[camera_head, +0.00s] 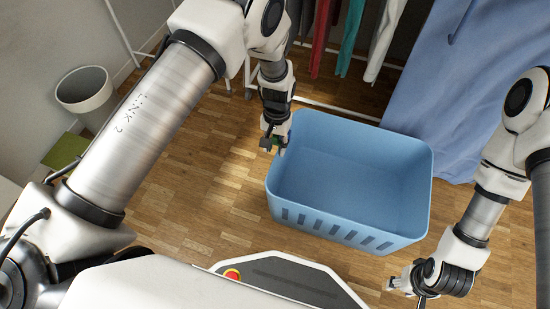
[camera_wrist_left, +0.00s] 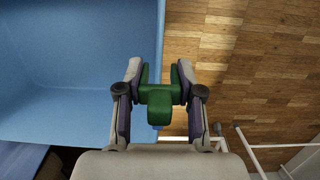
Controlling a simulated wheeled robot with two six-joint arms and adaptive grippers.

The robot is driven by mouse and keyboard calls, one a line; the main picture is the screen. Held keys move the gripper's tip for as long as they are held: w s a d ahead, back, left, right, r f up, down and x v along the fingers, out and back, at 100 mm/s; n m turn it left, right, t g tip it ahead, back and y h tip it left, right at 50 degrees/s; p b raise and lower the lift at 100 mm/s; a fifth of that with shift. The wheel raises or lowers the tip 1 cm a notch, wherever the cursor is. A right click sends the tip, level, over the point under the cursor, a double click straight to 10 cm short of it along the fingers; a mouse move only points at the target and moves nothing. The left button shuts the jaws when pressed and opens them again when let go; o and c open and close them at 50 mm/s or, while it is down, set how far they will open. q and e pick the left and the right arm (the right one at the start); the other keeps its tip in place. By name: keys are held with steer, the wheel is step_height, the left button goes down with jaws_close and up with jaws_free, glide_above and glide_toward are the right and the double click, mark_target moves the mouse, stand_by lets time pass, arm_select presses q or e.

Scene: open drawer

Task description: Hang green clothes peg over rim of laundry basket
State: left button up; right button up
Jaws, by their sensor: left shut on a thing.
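The green clothes peg (camera_wrist_left: 160,97) is between the fingers of my left gripper (camera_wrist_left: 160,84) in the left wrist view, and the gripper is shut on it. Its two prongs lie on either side of the line of the basket's rim; I cannot tell whether it touches the rim. In the head view my left gripper (camera_head: 274,143) is at the left rim of the blue laundry basket (camera_head: 350,215), with only a little green of the peg (camera_head: 282,141) showing. The basket also fills the left of the wrist view (camera_wrist_left: 70,70). My right gripper (camera_head: 405,286) is low at the right, apart from the basket; its opening is unclear.
The basket is empty and stands on a wooden floor (camera_head: 215,190). A clothes rack with hanging garments (camera_head: 350,35) stands behind it, and a blue cloth (camera_head: 455,90) hangs at the back right. A grey bin (camera_head: 85,95) stands at the far left.

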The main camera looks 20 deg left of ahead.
mark_target(275, 158)
arm_select(q)
steer(key=shift+r, duration=0.1)
steer(key=shift+r+p, duration=0.1)
steer(key=shift+p, duration=0.35)
steer(key=shift+f+b, duration=0.4)
steer(key=shift+f, duration=0.55)
steer(key=shift+f+b, duration=1.3)
steer(key=shift+f, duration=1.65)
steer(key=o, duration=0.9)
steer(key=shift+c, duration=0.2)
